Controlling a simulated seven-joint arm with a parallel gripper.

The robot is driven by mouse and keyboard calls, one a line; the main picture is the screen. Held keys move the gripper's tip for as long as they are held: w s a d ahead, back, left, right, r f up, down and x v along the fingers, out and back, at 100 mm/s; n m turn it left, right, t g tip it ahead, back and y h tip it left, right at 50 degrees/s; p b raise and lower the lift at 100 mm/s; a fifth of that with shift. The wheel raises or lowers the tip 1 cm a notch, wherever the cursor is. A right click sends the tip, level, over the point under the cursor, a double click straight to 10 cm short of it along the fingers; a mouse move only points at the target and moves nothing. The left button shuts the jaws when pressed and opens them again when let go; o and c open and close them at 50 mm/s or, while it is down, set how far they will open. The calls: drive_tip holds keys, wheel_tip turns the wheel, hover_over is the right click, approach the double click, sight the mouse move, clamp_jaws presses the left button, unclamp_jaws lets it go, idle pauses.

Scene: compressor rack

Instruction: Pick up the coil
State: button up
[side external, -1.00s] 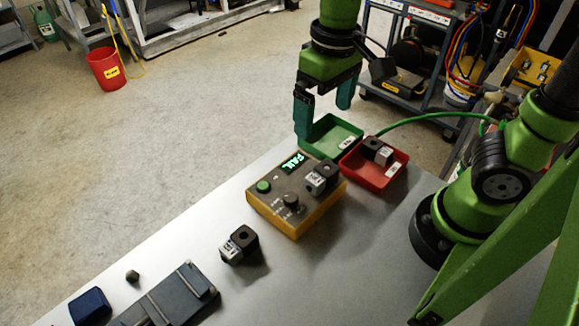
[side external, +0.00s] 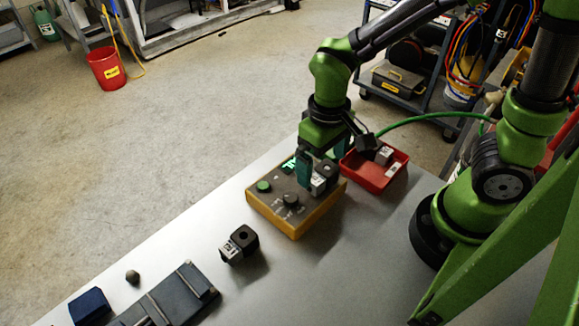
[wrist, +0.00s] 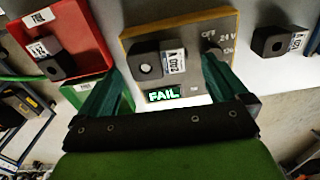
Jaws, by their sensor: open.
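A dark coil with a grey label face (side external: 319,183) sits on the yellow-edged tester box (side external: 290,219). My gripper (side external: 322,170) is open and low over the tester, one finger beside this coil; the other finger is partly hidden. A second coil (side external: 239,245) stands on the bench in front of the tester, and a third (side external: 384,155) lies in the red tray (side external: 362,179). The tester's display (wrist: 163,95) reads FAIL.
The green tray (wrist: 122,104) is mostly hidden behind my gripper in the side view. A dark fixture (side external: 170,300), a small dark knob-like part (side external: 132,277) and a dark blue block (side external: 89,306) are at the lower left.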

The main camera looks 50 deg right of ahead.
sight(322, 172)
drive_tip(key=shift+f, duration=1.95)
drive_tip(key=c, duration=1.1)
wheel_tip(322, 172, up, 15)
